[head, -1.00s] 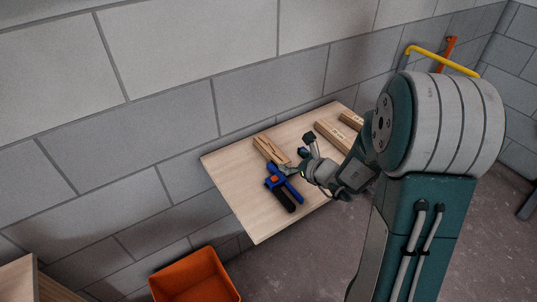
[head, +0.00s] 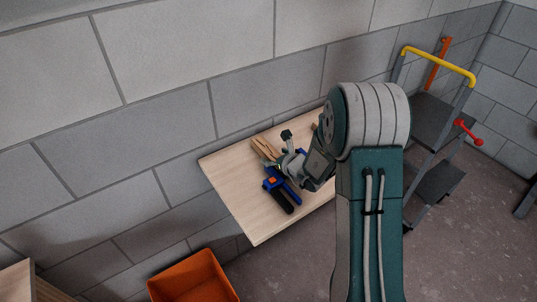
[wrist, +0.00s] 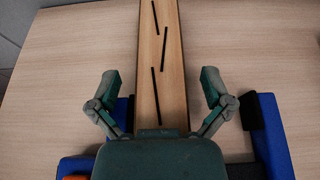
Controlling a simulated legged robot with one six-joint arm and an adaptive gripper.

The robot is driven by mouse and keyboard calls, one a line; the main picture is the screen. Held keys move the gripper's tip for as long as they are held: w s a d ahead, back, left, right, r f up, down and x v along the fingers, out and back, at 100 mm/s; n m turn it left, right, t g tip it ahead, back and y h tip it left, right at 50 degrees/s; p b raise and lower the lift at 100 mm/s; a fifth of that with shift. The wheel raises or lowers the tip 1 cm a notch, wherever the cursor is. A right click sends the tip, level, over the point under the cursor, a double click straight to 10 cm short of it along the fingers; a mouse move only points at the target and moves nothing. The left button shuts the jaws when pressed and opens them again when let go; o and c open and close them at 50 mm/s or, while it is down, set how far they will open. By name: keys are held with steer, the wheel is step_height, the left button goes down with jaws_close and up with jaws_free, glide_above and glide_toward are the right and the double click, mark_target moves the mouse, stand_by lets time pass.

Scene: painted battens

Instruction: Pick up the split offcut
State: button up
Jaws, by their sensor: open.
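The split offcut (wrist: 162,60) is a short pale wooden batten with several dark slits along its face. In the wrist view it lies on the table, running from the top edge down under my gripper. My gripper (wrist: 161,95) is open, with one finger on each side of the offcut and a gap to it on both sides. In the head view the offcut (head: 265,147) lies near the back of the table, partly hidden by my gripper (head: 268,163). Whether the fingertips are at the table's height is hard to tell.
The pale wooden table (head: 228,187) stands against a grey block wall. A blue and black clamp-like tool (head: 281,190) lies close in front of the offcut; blue parts (wrist: 268,135) flank my fingers. An orange bin (head: 192,277) is below, a step ladder (head: 437,120) to the right.

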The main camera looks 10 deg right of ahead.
steer(key=shift+w+f, duration=0.1)
steer(key=shift+w, duration=0.1)
steer(key=c, duration=1.2)
steer(key=shift+c, duration=0.2)
